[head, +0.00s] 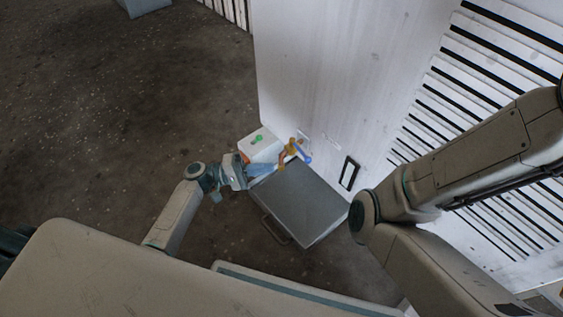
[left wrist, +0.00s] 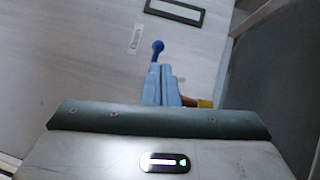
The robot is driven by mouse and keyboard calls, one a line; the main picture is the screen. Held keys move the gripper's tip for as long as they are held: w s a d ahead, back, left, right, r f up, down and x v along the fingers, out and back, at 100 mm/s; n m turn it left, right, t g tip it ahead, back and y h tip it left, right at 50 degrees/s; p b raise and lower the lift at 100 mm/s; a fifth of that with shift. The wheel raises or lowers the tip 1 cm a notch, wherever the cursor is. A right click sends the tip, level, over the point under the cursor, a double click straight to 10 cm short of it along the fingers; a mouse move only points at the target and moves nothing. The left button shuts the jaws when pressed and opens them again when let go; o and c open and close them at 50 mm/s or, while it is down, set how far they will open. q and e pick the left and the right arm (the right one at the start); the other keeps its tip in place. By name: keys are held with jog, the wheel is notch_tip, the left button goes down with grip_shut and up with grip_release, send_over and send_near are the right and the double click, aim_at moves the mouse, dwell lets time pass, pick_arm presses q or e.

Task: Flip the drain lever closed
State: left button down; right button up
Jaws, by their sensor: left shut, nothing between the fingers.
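The drain lever, blue with a round knob, shows at the foot of the white housing in the head view (head: 304,156). In the left wrist view its knob (left wrist: 158,46) stands just beyond my fingertips. Brass valve fittings (head: 292,147) with a reddish pipe (head: 282,158) are beside it. My left gripper (head: 274,168) is shut and empty, its pale blue fingers close to the valve; they also show in the left wrist view (left wrist: 161,70). The fingers hide the lower part of the lever, so I cannot tell whether they touch. My right gripper is out of view.
A grey tray with a handle (head: 300,203) lies on the floor below the valve. A white box with a green button (head: 259,145) stands behind my left gripper. The white housing wall (head: 325,70) has a dark-framed window (head: 349,173) and louvres at right.

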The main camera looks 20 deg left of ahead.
pick_arm(q)
jog(key=shift+v, duration=1.2)
